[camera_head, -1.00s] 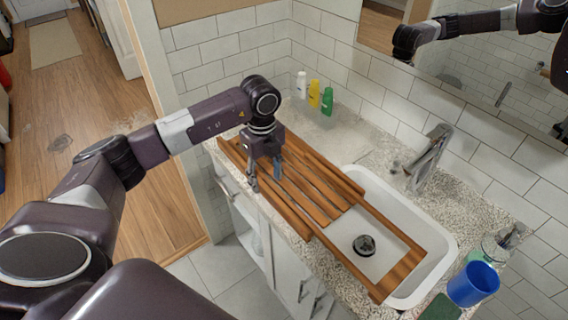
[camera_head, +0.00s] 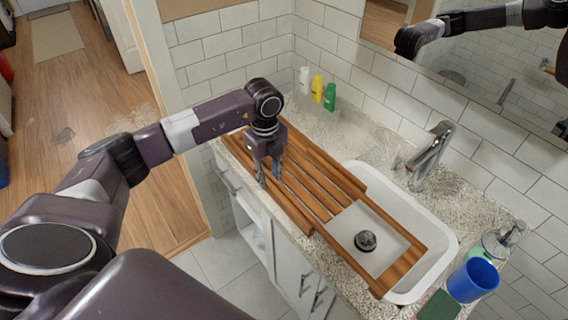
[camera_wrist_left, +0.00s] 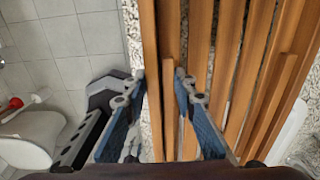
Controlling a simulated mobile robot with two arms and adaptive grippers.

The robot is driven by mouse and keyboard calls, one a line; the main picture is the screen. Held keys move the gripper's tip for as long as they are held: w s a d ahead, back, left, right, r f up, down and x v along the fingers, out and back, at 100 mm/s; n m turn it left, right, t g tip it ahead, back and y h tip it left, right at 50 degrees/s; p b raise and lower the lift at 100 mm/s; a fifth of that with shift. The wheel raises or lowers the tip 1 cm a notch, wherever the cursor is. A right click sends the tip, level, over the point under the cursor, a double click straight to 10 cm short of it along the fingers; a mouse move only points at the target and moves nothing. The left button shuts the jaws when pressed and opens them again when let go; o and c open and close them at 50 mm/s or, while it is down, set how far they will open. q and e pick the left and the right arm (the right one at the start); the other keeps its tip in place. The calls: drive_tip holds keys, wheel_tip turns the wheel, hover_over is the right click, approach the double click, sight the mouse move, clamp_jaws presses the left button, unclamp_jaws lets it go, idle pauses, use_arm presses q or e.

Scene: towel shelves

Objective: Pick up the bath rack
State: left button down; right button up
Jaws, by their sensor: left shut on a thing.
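The bath rack (camera_head: 318,203) is a brown wooden slatted tray with an open window at its near right end. It lies across the counter and over the white sink. My left gripper (camera_head: 269,178) reaches down onto its front long edge, left of the middle. In the left wrist view, the blue-padded fingers (camera_wrist_left: 160,88) stand on either side of the rack's edge rail (camera_wrist_left: 168,125), shut on it. The rack's slats (camera_wrist_left: 230,70) run away to the right there. My right gripper is not in view.
The sink (camera_head: 440,240) has a chrome faucet (camera_head: 430,155) behind it. A blue cup (camera_head: 473,281), a soap dispenser (camera_head: 503,238) and a green sponge (camera_head: 438,306) stand at the near right. Several bottles (camera_head: 317,89) stand at the back corner by the tiled wall.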

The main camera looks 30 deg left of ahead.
use_arm(q)
drive_tip(key=shift+w+r, duration=0.1)
drive_tip(key=shift+r, duration=0.45)
wheel_tip(320, 180, up, 19)
drive_tip(key=b, duration=0.1)
drive_tip(key=shift+b, duration=0.4)
